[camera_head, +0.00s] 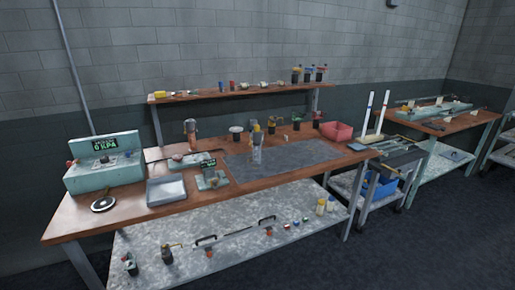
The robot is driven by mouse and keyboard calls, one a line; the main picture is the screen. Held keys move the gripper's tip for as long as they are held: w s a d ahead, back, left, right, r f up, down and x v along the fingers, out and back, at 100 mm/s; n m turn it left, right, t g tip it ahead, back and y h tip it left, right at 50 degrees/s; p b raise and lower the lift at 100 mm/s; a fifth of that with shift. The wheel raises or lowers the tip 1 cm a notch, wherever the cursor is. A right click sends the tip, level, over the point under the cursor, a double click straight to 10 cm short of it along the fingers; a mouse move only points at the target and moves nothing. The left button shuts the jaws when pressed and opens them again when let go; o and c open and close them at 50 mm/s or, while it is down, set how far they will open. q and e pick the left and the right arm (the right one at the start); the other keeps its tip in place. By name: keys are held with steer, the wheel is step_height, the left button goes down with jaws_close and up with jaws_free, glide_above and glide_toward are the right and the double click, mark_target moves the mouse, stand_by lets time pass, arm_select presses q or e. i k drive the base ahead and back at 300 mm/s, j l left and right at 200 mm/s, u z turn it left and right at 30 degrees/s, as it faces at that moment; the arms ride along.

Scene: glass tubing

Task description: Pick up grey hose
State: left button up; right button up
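I cannot pick out a grey hose for certain in the head view; the small items are too small to tell. A wooden-topped workbench (115,212) stands ahead with a grey mat (300,158) on it. A pale upright piece (256,153) stands on the mat. Neither of my grippers is in view.
A green-grey console (104,172) with a lit display, a grey tray (170,190) and a red bin (336,131) sit on the bench. A raised shelf (215,95) runs behind. A cart with a blue bin (380,188) and another table (465,122) stand right. Floor is open at front right.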

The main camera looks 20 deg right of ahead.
mark_target(256, 137)
steer(key=i+j+z, duration=0.25)
steer(key=i+j, duration=0.2)
steer(key=i, duration=0.15)
steer(key=i+j+z, duration=0.25)
steer(key=i+j, duration=0.3)
